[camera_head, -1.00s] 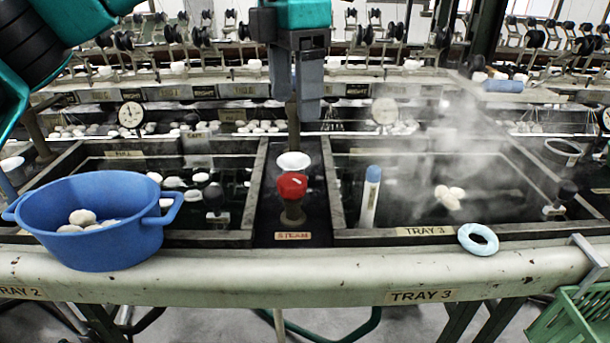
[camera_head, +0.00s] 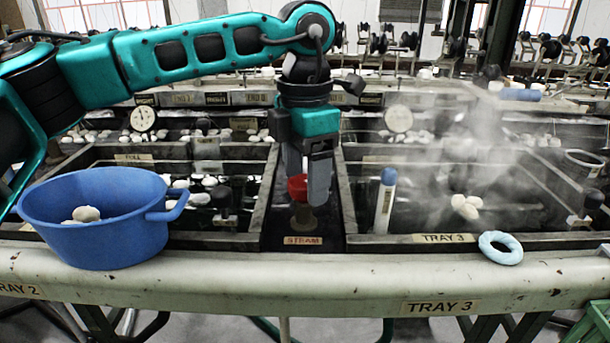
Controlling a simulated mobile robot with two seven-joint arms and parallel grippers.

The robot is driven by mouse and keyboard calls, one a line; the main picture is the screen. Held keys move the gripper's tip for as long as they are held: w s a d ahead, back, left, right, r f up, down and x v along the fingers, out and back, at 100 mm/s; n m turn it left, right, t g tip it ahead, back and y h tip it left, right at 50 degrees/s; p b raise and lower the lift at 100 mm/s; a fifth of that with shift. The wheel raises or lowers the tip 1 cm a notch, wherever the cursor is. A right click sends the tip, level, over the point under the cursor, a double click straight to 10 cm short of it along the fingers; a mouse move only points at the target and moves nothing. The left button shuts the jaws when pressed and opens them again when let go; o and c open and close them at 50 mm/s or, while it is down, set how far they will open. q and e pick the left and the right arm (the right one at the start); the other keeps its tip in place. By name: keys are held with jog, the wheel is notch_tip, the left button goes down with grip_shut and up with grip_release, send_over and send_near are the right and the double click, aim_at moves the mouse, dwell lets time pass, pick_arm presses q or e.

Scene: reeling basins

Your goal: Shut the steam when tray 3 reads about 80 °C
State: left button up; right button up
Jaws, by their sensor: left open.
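The red steam valve knob (camera_head: 297,188) stands on its stem behind the plate marked STEAM (camera_head: 303,240), between the two basins. My left gripper (camera_head: 308,190) points down over the knob, its grey fingers open; one finger hides the knob's right part. I cannot tell whether the fingers touch it. Tray 3 (camera_head: 445,238) is the right basin, with steam over dark water and a few white cocoons (camera_head: 466,206). A white stick with a blue top (camera_head: 386,200), perhaps a thermometer, leans upright in its left front corner; no reading is legible. My right gripper is not seen.
A blue tub (camera_head: 95,245) with cocoons sits on the front ledge at left. A pale blue ring (camera_head: 500,248) lies at tray 3's front edge. A green crate (camera_head: 590,325) is at lower right. Round dials (camera_head: 398,118) stand behind.

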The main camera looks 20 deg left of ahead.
pick_arm(q)
jog(key=c, duration=1.1)
jog(key=shift+o, duration=0.2)
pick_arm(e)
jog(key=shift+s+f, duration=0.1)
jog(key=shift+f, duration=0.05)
pick_arm(q)
jog(key=shift+m, duration=0.3)
jog(key=shift+r+m+p, duration=0.1)
jog(key=shift+m+p, duration=0.45)
jog(key=shift+m, duration=0.05)
jog(key=m+p, duration=0.1)
jog(key=m, duration=0.2)
jog(key=shift+m+p, duration=0.5)
jog(key=shift+m, duration=1.2)
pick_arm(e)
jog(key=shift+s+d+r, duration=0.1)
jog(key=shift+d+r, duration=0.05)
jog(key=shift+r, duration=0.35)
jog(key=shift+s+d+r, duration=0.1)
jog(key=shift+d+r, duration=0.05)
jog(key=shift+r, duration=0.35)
